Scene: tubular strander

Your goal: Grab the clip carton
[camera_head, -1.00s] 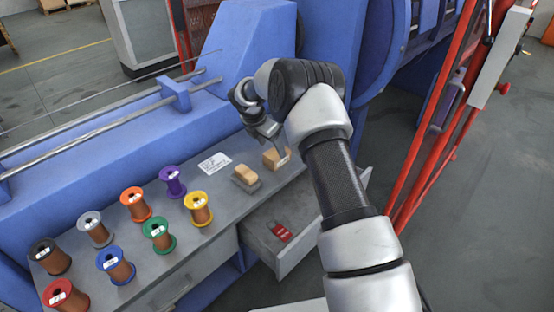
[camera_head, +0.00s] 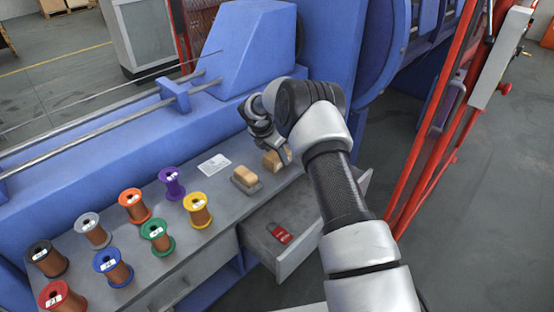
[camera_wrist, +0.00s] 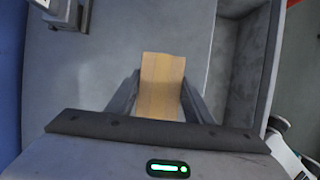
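A small tan carton (camera_head: 272,162) sits on the grey bench top near its right end. It also shows in the wrist view (camera_wrist: 162,85), between the two fingers of my gripper (camera_wrist: 161,78). The fingers stand along its left and right sides, and the tips look close to it. I cannot tell whether they press on it. In the head view my gripper (camera_head: 276,148) is low over the carton, and the wrist partly hides it. I can read no label on the carton.
A second tan block (camera_head: 247,175) on a grey base stands left of the carton, near a white card (camera_head: 214,165). Several wire spools (camera_head: 133,206) stand further left. An open drawer (camera_head: 293,262) below holds a red item (camera_head: 280,233). Blue machine housing (camera_head: 245,55) rises behind.

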